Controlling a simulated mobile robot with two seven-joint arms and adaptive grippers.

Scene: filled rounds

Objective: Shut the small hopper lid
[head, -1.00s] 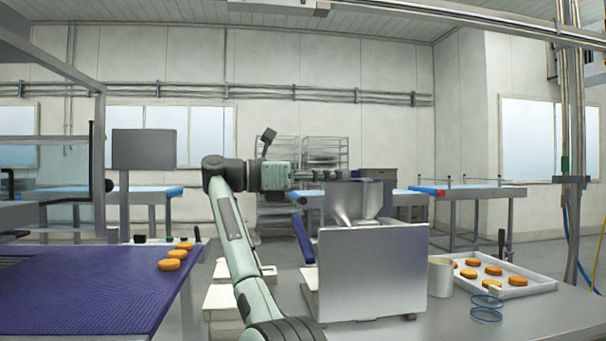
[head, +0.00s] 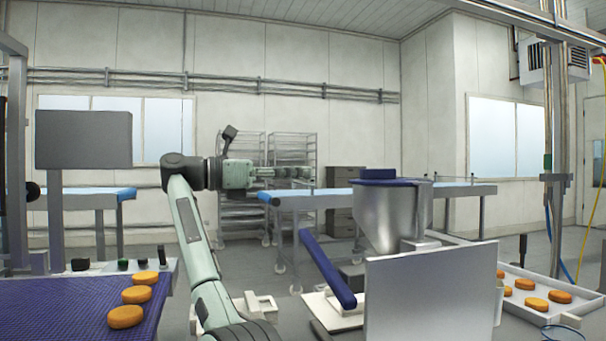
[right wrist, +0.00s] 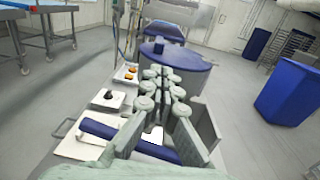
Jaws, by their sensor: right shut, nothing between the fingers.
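The small hopper (head: 390,218) is a silver, tapered bin behind a grey metal panel. Its dark blue lid (head: 378,181) lies flat across the top in the head view. In the right wrist view the round blue lid (right wrist: 190,62) with its small knob (right wrist: 159,43) is just beyond my fingers, which hide part of its near side. My right gripper (head: 308,173) is shut and empty, at about lid height and left of the hopper in the head view. The right wrist view shows its fingers (right wrist: 166,82) too; contact with the lid cannot be told. My left gripper is out of view.
A blue bar (head: 327,270) slants up left of the hopper. A purple belt (head: 80,310) with orange rounds (head: 127,317) is at left. A white tray (head: 572,306) with several rounds is at right. A blue-topped table (head: 330,196) stands behind.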

